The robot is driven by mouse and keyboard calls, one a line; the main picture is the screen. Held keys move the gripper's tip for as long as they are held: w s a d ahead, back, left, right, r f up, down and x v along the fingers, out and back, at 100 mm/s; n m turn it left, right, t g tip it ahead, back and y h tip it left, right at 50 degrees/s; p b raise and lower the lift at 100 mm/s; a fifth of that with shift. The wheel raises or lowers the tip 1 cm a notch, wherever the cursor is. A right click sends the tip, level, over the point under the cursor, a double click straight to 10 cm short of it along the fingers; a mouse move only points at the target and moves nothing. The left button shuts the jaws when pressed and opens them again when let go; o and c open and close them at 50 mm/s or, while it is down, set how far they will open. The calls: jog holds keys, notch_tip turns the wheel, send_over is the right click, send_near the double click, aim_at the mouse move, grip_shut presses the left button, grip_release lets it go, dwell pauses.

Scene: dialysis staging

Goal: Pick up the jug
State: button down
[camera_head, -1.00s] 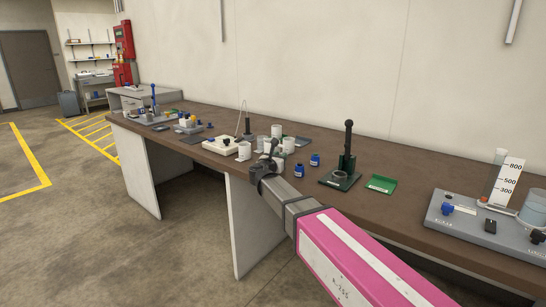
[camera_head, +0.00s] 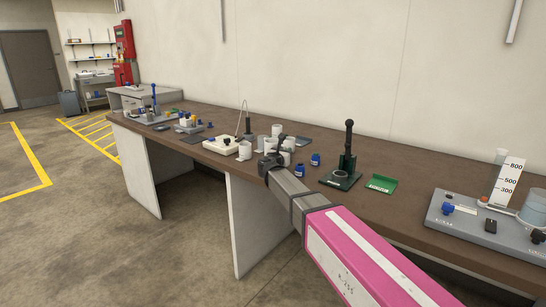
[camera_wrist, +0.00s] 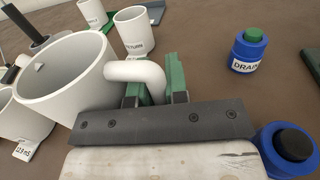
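The jug (camera_wrist: 65,80) is a wide white vessel, open at the top, at the left of the wrist view. Its thick curved handle (camera_wrist: 135,71) reaches right, toward my gripper (camera_wrist: 158,88). The two green fingers stand close on either side of the handle's outer end and look shut on it.
Other white cups (camera_wrist: 134,32) stand close behind and left of the jug. Blue bottles (camera_wrist: 248,50) with labels stand to the right, one (camera_wrist: 286,148) very near my gripper. A green stand (camera_head: 342,178) and green tray (camera_head: 381,184) are further right on the brown table (camera_head: 410,190).

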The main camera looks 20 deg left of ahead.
aim_at(284, 146)
jog(key=shift+r, duration=0.1)
dwell(0.3)
jog(key=shift+r, duration=1.6)
jog(key=shift+s+a+r, duration=3.6)
jog(key=shift+s, duration=0.5)
jog(key=w+a+f+m+g+h, duration=0.1)
jog(key=w+a+m+g+h, duration=0.2)
jog(key=w, duration=0.6)
jog(key=w+a+m+g+h, duration=0.4)
jog(key=w+h, duration=0.4)
jog(key=w, duration=0.2)
jog(key=shift+a+f+m+g+h, duration=0.35)
jog(key=shift+a+m, duration=0.45)
jog(key=shift+m, duration=0.3)
jog(key=shift+w, duration=0.1)
